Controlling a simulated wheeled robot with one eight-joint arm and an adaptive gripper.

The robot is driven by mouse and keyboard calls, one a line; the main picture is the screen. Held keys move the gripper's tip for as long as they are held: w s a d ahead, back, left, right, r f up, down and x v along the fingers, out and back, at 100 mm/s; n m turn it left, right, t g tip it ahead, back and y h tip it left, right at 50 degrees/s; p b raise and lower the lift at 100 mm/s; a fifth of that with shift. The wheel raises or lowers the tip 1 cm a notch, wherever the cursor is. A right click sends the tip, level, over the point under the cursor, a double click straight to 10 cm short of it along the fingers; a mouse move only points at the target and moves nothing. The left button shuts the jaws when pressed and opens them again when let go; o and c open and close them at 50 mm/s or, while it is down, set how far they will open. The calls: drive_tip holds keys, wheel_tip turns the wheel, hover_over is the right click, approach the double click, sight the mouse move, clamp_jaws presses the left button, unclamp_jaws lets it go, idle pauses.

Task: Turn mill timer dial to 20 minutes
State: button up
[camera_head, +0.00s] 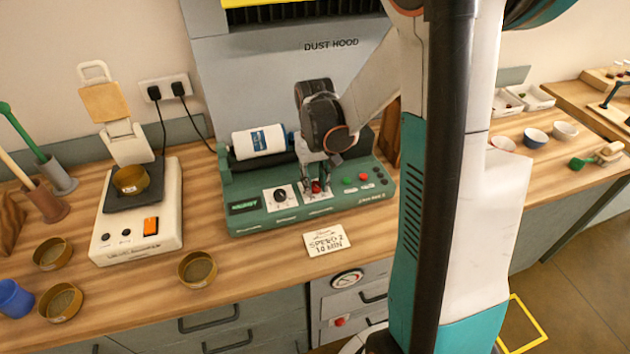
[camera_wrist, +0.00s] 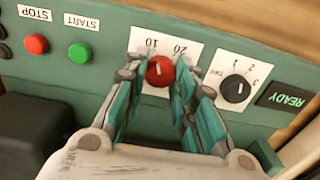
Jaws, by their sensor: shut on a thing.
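The green mill (camera_head: 300,215) stands on the wooden bench with a white jar on its rollers. Its red timer dial (camera_wrist: 160,71) sits on a white plate (camera_wrist: 205,50) printed with 10 and 20, upside down in the wrist view. A pale pointer line shows on the dial; its exact setting is hard to read. My gripper (camera_wrist: 161,70) is shut on the red dial, with one finger on each side. In the head view my gripper (camera_head: 315,165) comes down on the mill's front panel and partly hides the dial (camera_head: 316,187).
A black speed knob (camera_wrist: 235,89) and a READY display (camera_wrist: 288,97) are on one side of the dial. Green START (camera_wrist: 79,53) and red STOP (camera_wrist: 36,43) buttons are on the other. A card (camera_head: 326,239) reading SPEED 2, 10 MIN lies in front.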

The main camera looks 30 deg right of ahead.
sight(314, 185)
drive_tip(key=m, duration=0.5)
drive_tip(key=shift+m, duration=0.3)
drive_tip(key=m, duration=0.4)
drive_tip(key=shift+m+b, duration=0.3)
drive_tip(key=shift+m, duration=0.1)
drive_tip(key=o, duration=1.1)
wheel_tip(314, 185, up, 12)
drive_tip(key=shift+a, duration=0.1)
idle(0.3)
